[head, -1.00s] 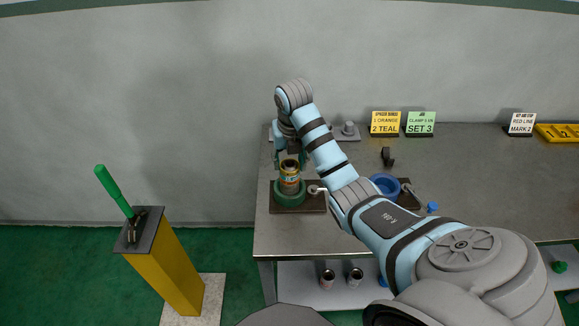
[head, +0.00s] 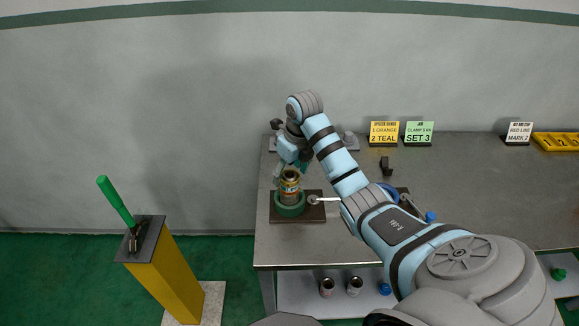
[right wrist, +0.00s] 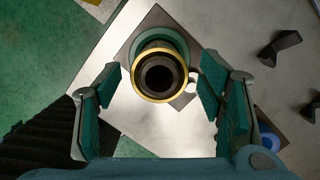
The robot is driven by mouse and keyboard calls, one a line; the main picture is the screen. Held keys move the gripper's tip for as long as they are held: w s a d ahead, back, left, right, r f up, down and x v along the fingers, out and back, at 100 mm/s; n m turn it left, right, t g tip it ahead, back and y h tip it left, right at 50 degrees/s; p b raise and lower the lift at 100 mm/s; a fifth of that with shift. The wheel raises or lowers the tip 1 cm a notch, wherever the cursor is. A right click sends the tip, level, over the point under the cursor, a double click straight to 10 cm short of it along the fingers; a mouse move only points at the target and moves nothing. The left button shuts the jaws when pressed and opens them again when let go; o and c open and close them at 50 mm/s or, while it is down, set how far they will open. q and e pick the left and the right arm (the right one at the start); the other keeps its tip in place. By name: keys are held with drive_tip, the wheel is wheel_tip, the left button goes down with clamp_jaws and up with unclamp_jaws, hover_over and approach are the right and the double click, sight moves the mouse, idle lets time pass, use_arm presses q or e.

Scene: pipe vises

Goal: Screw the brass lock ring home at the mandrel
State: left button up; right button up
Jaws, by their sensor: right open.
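The mandrel stack (head: 289,196) stands upright on a dark plate, with a green collar (head: 290,209) around its foot. The brass lock ring (head: 290,174) is at its top; from above it is a gold circle (right wrist: 138,86) around a dark bore. Whether the ring is fully seated cannot be told. My right gripper (head: 290,169) is just above the stack, pointing down. In the right wrist view its teal fingers (right wrist: 160,84) are wide apart, one on each side of the ring and clear of it. My left gripper is out of view.
A small round-headed tool (head: 313,199) lies right of the collar on the plate (head: 316,213). A blue ring (head: 388,188) is partly behind my right arm. Signs (head: 385,131) stand at the back. A yellow post (head: 168,275) with a green-handled tool stands left of the bench.

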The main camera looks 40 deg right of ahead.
drive_tip(key=n, duration=0.3)
drive_tip(key=shift+y, duration=0.3)
drive_tip(key=n+b, duration=0.1)
drive_tip(key=n, duration=0.4)
drive_tip(key=shift+f+g+y, duration=0.1)
drive_tip(key=shift+g+y, duration=0.3)
drive_tip(key=n, duration=0.2)
drive_tip(key=n+b, duration=0.1)
drive_tip(key=n, duration=0.1)
drive_tip(key=shift+w+g+y, duration=0.1)
drive_tip(key=shift+g+y, duration=0.2)
drive_tip(key=n, duration=0.3)
drive_tip(key=shift+a+g+b, duration=0.1)
drive_tip(key=shift+g+b, duration=0.2)
drive_tip(key=shift+b, duration=0.05)
drive_tip(key=n, duration=0.2)
drive_tip(key=shift+n+g, duration=0.3)
drive_tip(key=shift+n, duration=0.1)
drive_tip(key=n, duration=0.4)
drive_tip(key=shift+g, duration=0.4)
drive_tip(key=shift+p, duration=0.55)
drive_tip(key=shift+c, duration=0.4)
